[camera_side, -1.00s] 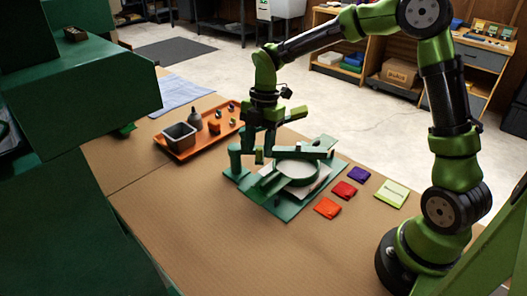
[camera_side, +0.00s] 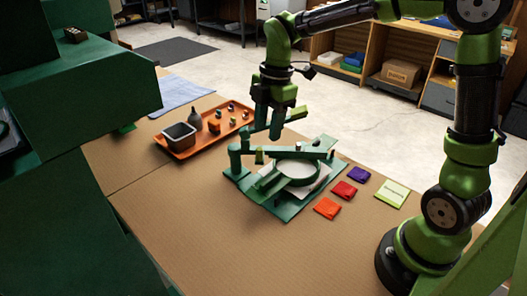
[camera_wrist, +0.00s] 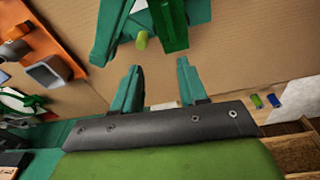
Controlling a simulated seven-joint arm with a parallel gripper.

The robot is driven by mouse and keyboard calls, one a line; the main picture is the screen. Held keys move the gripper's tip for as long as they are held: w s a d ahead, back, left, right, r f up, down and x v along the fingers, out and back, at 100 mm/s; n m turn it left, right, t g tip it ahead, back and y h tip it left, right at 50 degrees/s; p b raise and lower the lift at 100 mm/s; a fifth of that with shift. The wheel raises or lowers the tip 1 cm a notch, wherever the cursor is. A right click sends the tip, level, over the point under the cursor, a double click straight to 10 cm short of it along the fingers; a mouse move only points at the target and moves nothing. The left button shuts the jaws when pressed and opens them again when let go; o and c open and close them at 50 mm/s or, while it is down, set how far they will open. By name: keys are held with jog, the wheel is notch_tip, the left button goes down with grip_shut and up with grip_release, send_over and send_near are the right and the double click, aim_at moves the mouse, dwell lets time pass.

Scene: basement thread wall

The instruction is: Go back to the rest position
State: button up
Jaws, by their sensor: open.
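My gripper (camera_side: 276,133) hangs above the back part of the green fixture, with its jaws apart and nothing between them. In the wrist view the two green fingers (camera_wrist: 156,85) are spread and empty. The green fixture (camera_side: 287,210) stands on the table with a green-rimmed round plate or hoop (camera_side: 298,171) and a horizontal arm (camera_side: 300,151) above it. Parts of the fixture show at the top of the wrist view (camera_wrist: 174,28). From the side view I cannot tell the exact gap between the fingertips and the fixture.
An orange tray (camera_side: 181,156) at the left holds a grey bin (camera_side: 180,136), a dark bottle (camera_side: 195,117) and small parts. Red, orange-red (camera_side: 327,208), purple (camera_side: 359,174) and pale green squares (camera_side: 391,194) lie right of the fixture. A large green machine stands at left. The front tabletop is bare.

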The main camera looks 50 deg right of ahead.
jog(key=s+r+m+t, duration=0.2)
jog(key=s+m+t, duration=0.1)
jog(key=s+m, duration=0.4)
jog(key=s+d+r+m+t, duration=0.1)
jog(key=s+r+m+t, duration=0.2)
jog(key=s+m, duration=0.5)
jog(key=m, duration=0.6)
jog(key=shift+s+r+t+y, duration=0.15)
jog(key=shift+s+t+y, duration=0.1)
jog(key=shift+t+y, duration=0.05)
